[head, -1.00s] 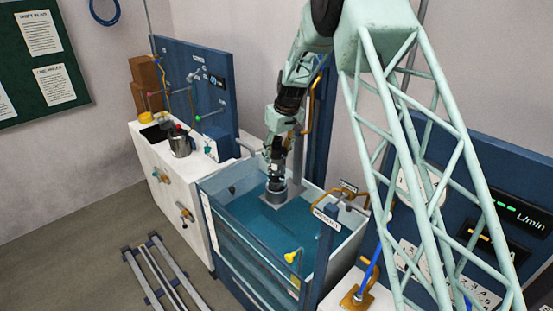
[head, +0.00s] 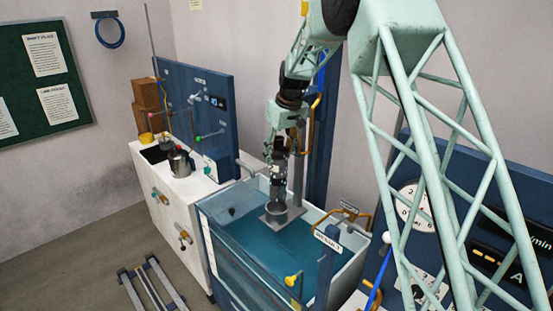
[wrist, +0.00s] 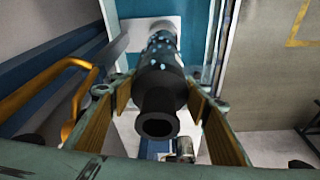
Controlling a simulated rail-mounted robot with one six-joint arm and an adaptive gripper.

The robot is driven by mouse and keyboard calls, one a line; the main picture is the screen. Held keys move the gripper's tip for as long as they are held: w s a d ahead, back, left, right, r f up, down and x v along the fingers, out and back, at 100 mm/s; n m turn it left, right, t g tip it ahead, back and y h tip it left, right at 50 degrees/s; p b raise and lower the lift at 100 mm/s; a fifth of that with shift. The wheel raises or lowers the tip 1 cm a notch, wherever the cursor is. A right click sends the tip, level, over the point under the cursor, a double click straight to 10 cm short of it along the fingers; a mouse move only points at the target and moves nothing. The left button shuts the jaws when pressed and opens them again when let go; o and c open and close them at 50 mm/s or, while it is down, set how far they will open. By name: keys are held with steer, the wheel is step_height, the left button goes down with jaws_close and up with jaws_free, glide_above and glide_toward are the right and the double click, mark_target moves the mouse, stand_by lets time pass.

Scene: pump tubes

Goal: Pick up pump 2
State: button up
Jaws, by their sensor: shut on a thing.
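In the wrist view, a dark cylindrical pump (wrist: 160,85) with a hollow end and pale blue specks stands between the wooden-lined fingers of my gripper (wrist: 158,98). The gripper is shut on it; I cannot read a number, so I cannot tell by marking that it is pump 2. In the head view, my gripper (head: 278,150) points down over the water tank (head: 222,222). The pump (head: 275,209) hangs or stands upright below it, at a grey square plate (head: 293,213). I cannot tell whether it touches the plate.
A white counter (head: 150,165) with a metal pot (head: 181,164) stands left of the tank. An orange pipe (head: 346,215) and a yellow knob (head: 291,280) are near the tank's right and front. A blue panel (head: 500,200) with gauges stands at right.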

steer(key=s+d+b, duration=0.3)
steer(key=s+d, duration=0.8)
steer(key=d, duration=0.1)
steer(key=shift+s+d+r, duration=0.15)
steer(key=shift+d+r, duration=0.05)
steer(key=shift+d, duration=0.1)
stand_by(0.3)
stand_by(0.8)
